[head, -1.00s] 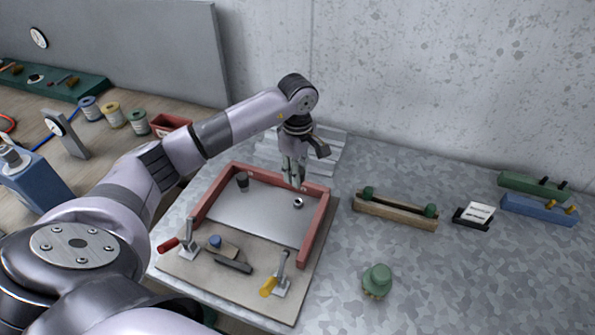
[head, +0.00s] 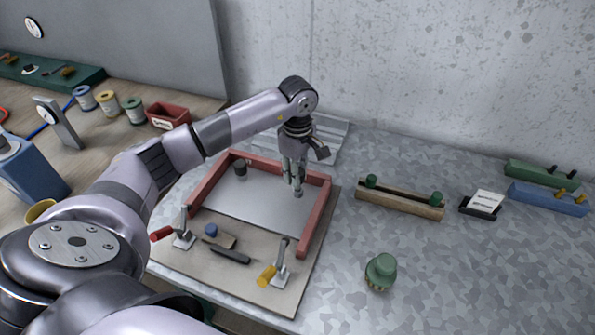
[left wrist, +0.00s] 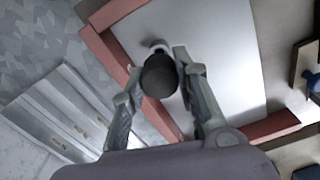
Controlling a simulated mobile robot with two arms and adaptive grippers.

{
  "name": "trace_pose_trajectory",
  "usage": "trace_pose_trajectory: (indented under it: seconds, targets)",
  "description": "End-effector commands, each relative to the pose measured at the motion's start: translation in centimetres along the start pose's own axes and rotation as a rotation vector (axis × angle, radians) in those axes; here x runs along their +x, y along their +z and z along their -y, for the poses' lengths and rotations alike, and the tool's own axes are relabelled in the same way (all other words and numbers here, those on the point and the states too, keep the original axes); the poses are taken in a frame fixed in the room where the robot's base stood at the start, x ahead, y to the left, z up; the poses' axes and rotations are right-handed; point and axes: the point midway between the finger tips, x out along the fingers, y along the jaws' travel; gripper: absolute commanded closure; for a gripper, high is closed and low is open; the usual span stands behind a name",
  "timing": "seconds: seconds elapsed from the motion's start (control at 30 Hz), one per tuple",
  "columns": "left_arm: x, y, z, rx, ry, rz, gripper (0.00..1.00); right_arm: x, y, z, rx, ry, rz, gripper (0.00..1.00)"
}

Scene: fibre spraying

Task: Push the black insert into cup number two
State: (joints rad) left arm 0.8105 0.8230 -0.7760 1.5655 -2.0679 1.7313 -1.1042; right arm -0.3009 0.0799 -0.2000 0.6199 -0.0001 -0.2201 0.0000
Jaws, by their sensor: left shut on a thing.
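My left gripper (head: 297,188) points down over the right part of the red-walled tray (head: 318,208). In the left wrist view, it (left wrist: 158,85) is shut on a dark round-topped piece, which looks like the black insert (left wrist: 160,76). A pale ring-shaped piece (left wrist: 155,45) shows just past the insert and is partly covered by it. In the head view a small metal cup-like piece (head: 298,194) is right under the fingertips. I cannot tell whether the insert touches it or which number it bears. A dark cup-like piece (head: 240,168) stands in the tray's back left corner.
Two toggle clamps with red (head: 162,233) and yellow (head: 267,275) handles stand on the board before the tray. A ribbed metal rack (head: 335,138) lies behind. A wooden block with green knobs (head: 400,204) and a green knobbed piece (head: 381,271) stand right, with free table between.

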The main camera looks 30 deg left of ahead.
Motion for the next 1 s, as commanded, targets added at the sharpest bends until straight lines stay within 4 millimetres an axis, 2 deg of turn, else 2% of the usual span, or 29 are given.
trace_pose_trajectory:
  seconds: [1.0]
  targets:
    - [0.06,0.00,0.01,0.000,0.000,0.000,1.00,0.62,-0.03,0.05,0.000,0.000,-0.001,0.48]
